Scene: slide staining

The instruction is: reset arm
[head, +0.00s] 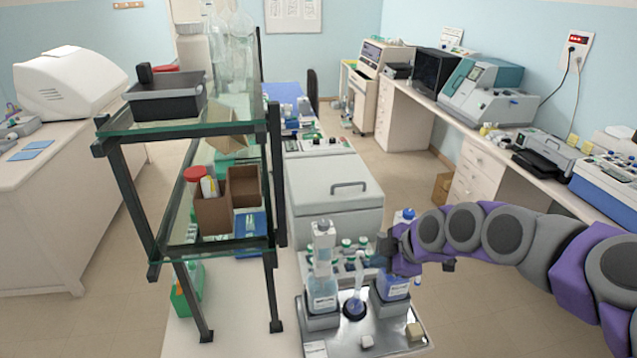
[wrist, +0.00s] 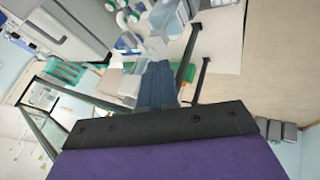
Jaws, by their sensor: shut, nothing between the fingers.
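My purple and grey arm reaches in from the right in the head view. My gripper (head: 388,247) is over the right part of the staining tray (head: 385,345), close to a blue-labelled bottle (head: 396,290) that it partly hides. In the wrist view my gripper (wrist: 157,82) shows its two dark fingers together, shut with nothing between them. A clear bottle (head: 322,290) stands upright in a grey holder on the tray's left. A small flask (head: 354,303) with blue liquid stands between the two bottles. A bottle (wrist: 168,18) also shows beyond the fingertips in the wrist view.
A glass-shelved rack (head: 275,190) with dark posts stands left of the tray. It holds a black bin (head: 165,100) and cardboard boxes (head: 212,212). A grey lidded machine (head: 330,195) is behind the tray. The floor (head: 480,310) beneath my arm is clear.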

